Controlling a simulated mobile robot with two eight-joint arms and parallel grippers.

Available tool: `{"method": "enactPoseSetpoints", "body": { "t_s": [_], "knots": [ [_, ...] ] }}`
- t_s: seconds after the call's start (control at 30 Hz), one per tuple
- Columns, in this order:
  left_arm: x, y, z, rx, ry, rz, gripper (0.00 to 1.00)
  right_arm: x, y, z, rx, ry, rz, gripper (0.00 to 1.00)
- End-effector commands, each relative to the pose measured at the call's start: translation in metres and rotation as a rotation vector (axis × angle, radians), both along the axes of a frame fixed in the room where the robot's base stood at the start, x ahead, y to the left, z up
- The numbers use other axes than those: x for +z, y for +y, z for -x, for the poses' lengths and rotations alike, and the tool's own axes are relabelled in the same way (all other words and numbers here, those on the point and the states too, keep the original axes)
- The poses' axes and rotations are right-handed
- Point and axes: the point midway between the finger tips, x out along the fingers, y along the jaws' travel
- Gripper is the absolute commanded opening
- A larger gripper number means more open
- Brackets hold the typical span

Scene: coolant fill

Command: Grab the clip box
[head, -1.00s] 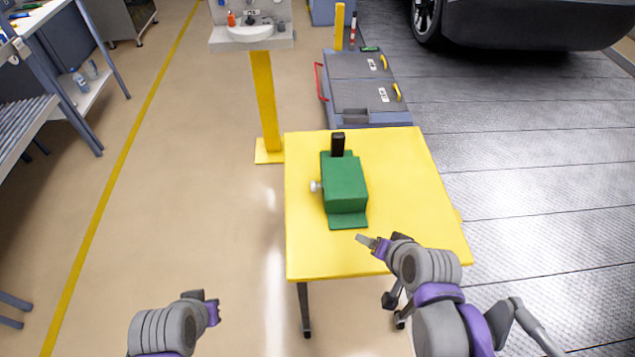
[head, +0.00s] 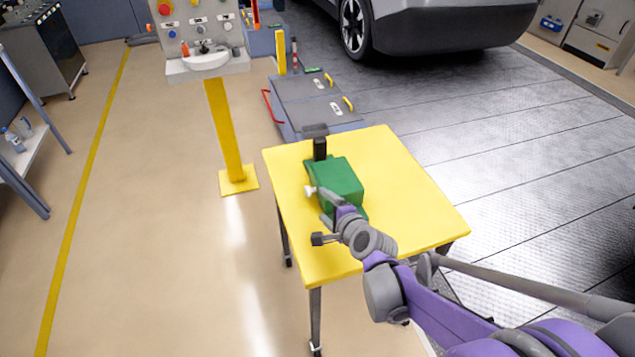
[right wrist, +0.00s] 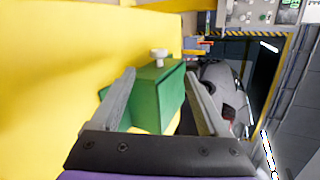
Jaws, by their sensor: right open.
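The clip box appears to be the green box (head: 338,177) with a pale round knob on its left side and a dark upright post behind it. It sits on the yellow table (head: 410,205). My right gripper (head: 328,205) is at the near left side of the box, close to the knob. In the right wrist view the open fingers (right wrist: 160,76) point at the green box (right wrist: 158,100), which shows between and beyond them. I cannot tell whether they touch it. Part of the box's near side is hidden by my right gripper. My left gripper is out of view.
A yellow post (head: 225,130) carrying a white basin (head: 207,61) stands beyond the table at the left. A grey platform with yellow handles (head: 318,100) lies behind the table. A car (head: 430,25) stands at the back. The table's right part is clear.

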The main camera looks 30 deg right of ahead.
Motion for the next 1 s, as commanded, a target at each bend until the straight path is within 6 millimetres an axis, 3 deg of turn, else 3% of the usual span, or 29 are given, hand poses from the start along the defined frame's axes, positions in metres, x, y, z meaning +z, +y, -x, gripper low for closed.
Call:
{"method": "enactPoseSetpoints", "body": {
  "t_s": [0.3, 0.57, 0.8, 1.0],
  "knots": [
    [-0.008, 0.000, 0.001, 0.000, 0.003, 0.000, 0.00, -0.020, -0.005, -0.040, -0.003, -0.002, -0.002, 0.78],
    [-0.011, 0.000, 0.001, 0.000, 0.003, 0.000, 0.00, -0.030, -0.007, -0.057, -0.002, -0.001, -0.001, 0.78],
    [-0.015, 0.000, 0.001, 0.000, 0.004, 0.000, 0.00, -0.046, -0.011, -0.088, -0.001, -0.001, 0.000, 0.78],
    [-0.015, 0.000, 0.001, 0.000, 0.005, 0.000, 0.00, -0.049, -0.012, -0.095, -0.002, -0.002, -0.001, 0.78]
  ]
}}
